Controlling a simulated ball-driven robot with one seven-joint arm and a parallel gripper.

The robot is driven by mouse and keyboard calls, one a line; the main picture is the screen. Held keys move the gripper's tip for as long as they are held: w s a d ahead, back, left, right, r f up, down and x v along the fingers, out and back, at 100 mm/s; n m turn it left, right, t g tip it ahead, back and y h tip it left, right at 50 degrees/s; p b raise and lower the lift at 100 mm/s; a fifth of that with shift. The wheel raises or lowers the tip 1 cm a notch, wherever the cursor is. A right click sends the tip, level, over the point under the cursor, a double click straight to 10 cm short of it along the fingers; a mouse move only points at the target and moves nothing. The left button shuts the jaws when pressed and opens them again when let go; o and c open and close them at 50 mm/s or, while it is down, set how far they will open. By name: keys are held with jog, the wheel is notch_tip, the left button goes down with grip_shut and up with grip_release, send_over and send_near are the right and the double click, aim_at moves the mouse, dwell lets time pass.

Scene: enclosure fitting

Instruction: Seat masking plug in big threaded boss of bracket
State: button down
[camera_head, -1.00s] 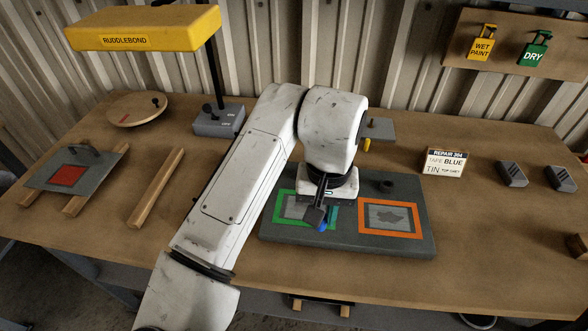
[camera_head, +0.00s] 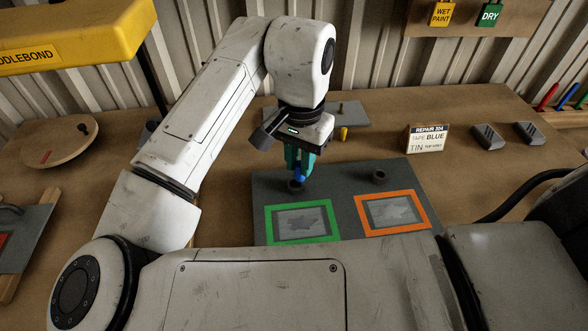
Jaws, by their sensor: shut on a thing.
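My gripper (camera_head: 300,168) has teal fingers and points down over the back left of a dark grey panel (camera_head: 340,172). It is shut on a small blue plug (camera_head: 300,175), mostly hidden by the fingers. The plug is just above or at a dark round boss (camera_head: 295,187); I cannot tell whether they touch. A second dark boss (camera_head: 380,177) stands open at the panel's back right. A grey plate (camera_head: 352,113) with yellow pegs (camera_head: 343,133) lies behind my gripper. I cannot tell for certain which piece is the bracket.
The panel carries a green frame (camera_head: 267,222) and an orange frame (camera_head: 418,212). A repair sign (camera_head: 428,139) and two dark grey blocks (camera_head: 487,136) stand at the right. A yellow lamp (camera_head: 75,38) overhangs the left, above a round wooden board (camera_head: 50,143).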

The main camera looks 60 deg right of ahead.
jog(key=f, duration=0.1)
jog(key=w+d+f, duration=0.1)
jog(key=f, duration=0.1)
jog(key=w+d+f, duration=0.1)
jog(key=shift+w+d+f, duration=0.15)
jog(key=shift+d, duration=0.1)
jog(key=shift+w+d+f, duration=0.1)
jog(key=shift+f, duration=0.85)
jog(key=shift+w+d+f, duration=0.1)
jog(key=shift+f, duration=0.85)
jog(key=shift+f, duration=0.15)
jog(key=c, duration=1)
grip_release()
notch_tip(320, 180, up, 12)
jog(key=shift+r, duration=0.2)
